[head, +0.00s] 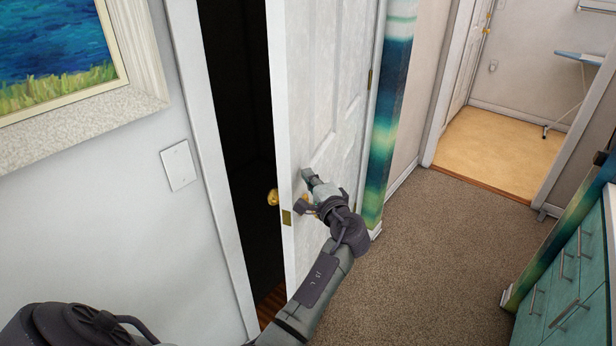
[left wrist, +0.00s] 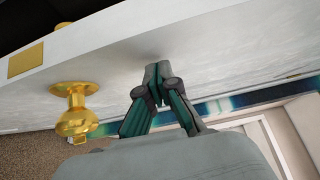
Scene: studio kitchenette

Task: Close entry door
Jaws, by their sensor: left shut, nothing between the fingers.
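The white panelled entry door (head: 330,110) stands partly open, with a dark gap between its edge and the frame on the left. Its brass knob (head: 273,197) shows on the far side of the door edge, above a brass latch plate (head: 286,217). My left gripper (head: 309,186) is at the near face of the door close to the latch edge. In the left wrist view the fingertips (left wrist: 155,72) are together and empty, at or very near the door face, beside the near-side brass knob (left wrist: 75,112). I cannot tell whether they touch. My right gripper is not in view.
A framed painting (head: 60,60) and a light switch (head: 179,165) are on the wall at left. Brown carpet (head: 430,250) is clear right of the door. A teal drawer cabinet (head: 570,280) stands at right. An open doorway shows an ironing board (head: 580,58).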

